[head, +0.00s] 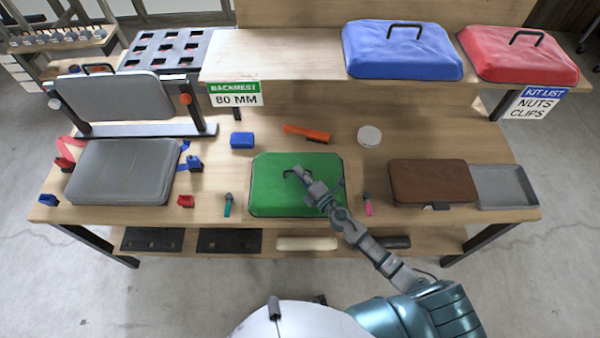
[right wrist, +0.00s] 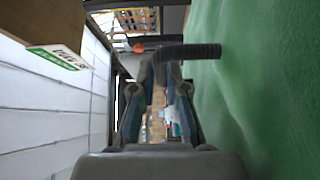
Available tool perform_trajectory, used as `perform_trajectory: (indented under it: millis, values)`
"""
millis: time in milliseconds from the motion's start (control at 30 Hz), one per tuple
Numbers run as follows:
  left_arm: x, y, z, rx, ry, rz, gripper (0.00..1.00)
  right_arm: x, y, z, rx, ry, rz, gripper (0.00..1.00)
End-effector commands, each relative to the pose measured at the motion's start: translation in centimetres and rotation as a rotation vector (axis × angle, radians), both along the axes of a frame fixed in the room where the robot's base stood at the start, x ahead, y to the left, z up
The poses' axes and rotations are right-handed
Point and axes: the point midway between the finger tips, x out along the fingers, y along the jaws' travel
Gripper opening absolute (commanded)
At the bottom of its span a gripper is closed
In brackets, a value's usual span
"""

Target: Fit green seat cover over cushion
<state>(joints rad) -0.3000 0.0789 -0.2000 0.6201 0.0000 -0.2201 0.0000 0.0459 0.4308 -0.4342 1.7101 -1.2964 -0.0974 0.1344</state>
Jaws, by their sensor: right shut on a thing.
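The green seat cover (head: 272,196) lies flat at the front middle of the workbench, with a dark handle (head: 291,173) on its top. My right gripper (head: 302,174) is at this handle, above the cover. In the right wrist view the fingers (right wrist: 160,72) are shut on the dark handle (right wrist: 195,51), and the green cover (right wrist: 275,90) fills the right side. The grey cushion (head: 122,172) lies on the left of the bench, below an upright grey backrest (head: 115,97) in a black frame. My left gripper does not show.
Red and blue clamps (head: 186,201) stand around the grey cushion. A blue block (head: 242,140), an orange tool (head: 307,132) and a white roll (head: 369,135) lie behind the green cover. A brown cover (head: 430,181) and grey tray (head: 505,187) are at right. Blue (head: 400,50) and red covers (head: 520,55) sit on the shelf.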

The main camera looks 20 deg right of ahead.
Motion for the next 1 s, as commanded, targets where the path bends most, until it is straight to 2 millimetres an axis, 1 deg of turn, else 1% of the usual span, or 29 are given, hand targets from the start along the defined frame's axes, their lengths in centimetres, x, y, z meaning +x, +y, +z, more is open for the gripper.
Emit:
perform_trajectory:
  millis: [467,1000]
  values:
    - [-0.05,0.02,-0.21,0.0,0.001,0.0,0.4,0.03,-0.01,-0.13,-0.001,-0.001,0.0,0.0]
    - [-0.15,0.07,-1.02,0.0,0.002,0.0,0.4,0.02,0.0,-1.0,0.001,0.0,0.0,0.0]
